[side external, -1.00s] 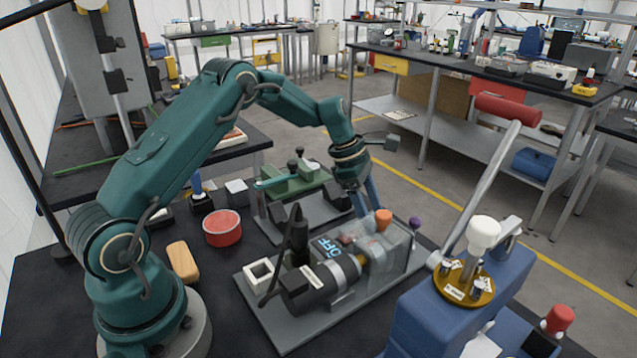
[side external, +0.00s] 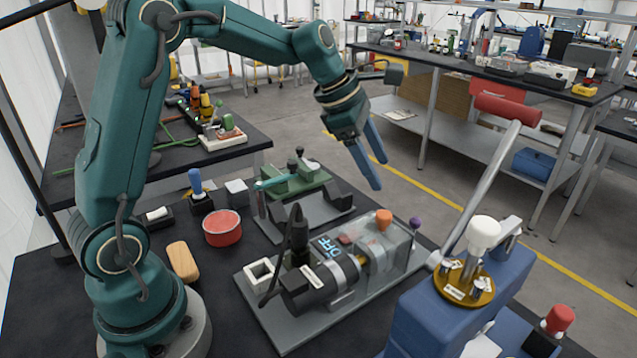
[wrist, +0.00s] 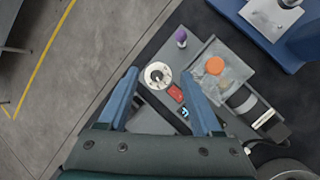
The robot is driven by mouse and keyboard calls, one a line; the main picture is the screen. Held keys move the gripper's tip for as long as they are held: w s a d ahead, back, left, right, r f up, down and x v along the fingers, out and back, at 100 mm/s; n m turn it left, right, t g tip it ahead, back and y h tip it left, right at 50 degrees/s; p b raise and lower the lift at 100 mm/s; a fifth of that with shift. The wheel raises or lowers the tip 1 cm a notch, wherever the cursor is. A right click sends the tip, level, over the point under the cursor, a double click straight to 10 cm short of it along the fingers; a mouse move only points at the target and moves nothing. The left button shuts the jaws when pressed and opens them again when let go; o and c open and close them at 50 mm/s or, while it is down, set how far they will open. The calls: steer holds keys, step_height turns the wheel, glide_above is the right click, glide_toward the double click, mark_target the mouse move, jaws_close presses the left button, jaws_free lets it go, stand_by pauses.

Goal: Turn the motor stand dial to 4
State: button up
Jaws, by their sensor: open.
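The motor stand has a grey baseplate (side external: 275,325) carrying a black and silver motor (side external: 325,282), an orange knob (side external: 384,217) and a purple knob (side external: 415,223). In the wrist view, a round white dial (wrist: 158,75) with a dark centre sits near the stand's edge, left of the orange knob (wrist: 214,65). Its setting is too small to read, and I cannot make the dial out in the side view. My gripper (side external: 378,174) is open and empty, raised above and behind the stand. In the wrist view the dial appears between the blue fingers.
A blue machine (side external: 440,315) with a long red-handled lever (side external: 505,110) stands close on the right. A green vise-like fixture (side external: 290,183) is behind the stand. A red round container (side external: 222,228) and a tan block (side external: 182,262) lie left. Open floor lies beyond the table edge.

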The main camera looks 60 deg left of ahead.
steer(key=s+d+r+m+t, duration=0.1)
steer(key=s+d+r+m, duration=0.4)
steer(key=s+m, duration=0.4)
steer(key=s+a+f+m+y, duration=0.1)
steer(key=s+f+m+y, duration=0.1)
steer(key=s+m, duration=1)
steer(key=shift+s+f, duration=0.3)
steer(key=shift+f, duration=0.1)
